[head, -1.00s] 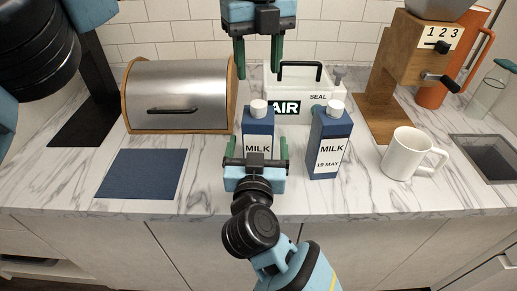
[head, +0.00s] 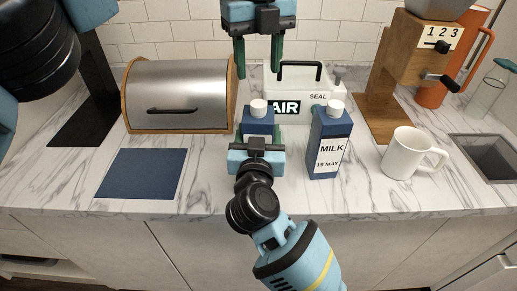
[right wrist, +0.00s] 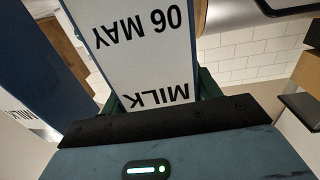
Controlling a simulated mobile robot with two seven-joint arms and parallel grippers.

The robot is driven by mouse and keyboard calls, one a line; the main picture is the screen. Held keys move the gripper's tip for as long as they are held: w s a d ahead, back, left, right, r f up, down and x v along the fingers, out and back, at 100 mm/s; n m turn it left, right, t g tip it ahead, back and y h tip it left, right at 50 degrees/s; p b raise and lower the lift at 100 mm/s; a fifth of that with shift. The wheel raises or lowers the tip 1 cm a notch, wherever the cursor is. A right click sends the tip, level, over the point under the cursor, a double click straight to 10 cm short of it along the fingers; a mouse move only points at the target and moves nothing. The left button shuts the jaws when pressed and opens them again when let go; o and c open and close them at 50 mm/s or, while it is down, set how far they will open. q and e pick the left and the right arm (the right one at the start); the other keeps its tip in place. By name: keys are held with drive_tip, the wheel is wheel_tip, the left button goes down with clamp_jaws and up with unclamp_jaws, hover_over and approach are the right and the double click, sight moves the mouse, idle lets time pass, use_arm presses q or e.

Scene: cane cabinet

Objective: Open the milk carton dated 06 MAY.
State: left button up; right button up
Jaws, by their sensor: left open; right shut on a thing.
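A blue milk carton (head: 258,127) with a white screw cap (head: 258,107) stands upright on the counter, its front mostly hidden behind my right gripper (head: 257,140). In the right wrist view this carton's white label (right wrist: 140,50) reads MILK and 06 MAY, upside down. My right gripper is shut on this carton, one finger on each side. A second milk carton (head: 330,140), dated 19 MAY, stands upright just to the right, cap on. My left gripper (head: 259,74) is open and empty, pointing down above and behind the first carton.
A white AIR/SEAL box (head: 300,105) with a black handle stands behind the cartons. A bread bin (head: 180,95) and blue mat (head: 142,173) are at left. A white mug (head: 405,153), wooden grinder (head: 400,75) and sink (head: 488,152) are at right.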

drive_tip(key=c, duration=0.7)
drive_tip(key=shift+c, duration=1.3)
use_arm(q)
drive_tip(key=shift+m, duration=0.4)
use_arm(e)
clamp_jaws()
use_arm(q)
drive_tip(key=m, duration=0.3)
drive_tip(key=shift+m, duration=0.4)
drive_tip(key=m, duration=0.4)
drive_tip(key=shift+m, duration=0.4)
drive_tip(key=m, duration=0.7)
drive_tip(key=shift+m, duration=0.4)
drive_tip(key=m, duration=0.4)
drive_tip(key=shift+m, duration=0.3)
drive_tip(key=m, duration=0.4)
drive_tip(key=shift+m, duration=0.3)
drive_tip(key=m, duration=0.4)
drive_tip(key=shift+m, duration=0.3)
drive_tip(key=m, duration=0.5)
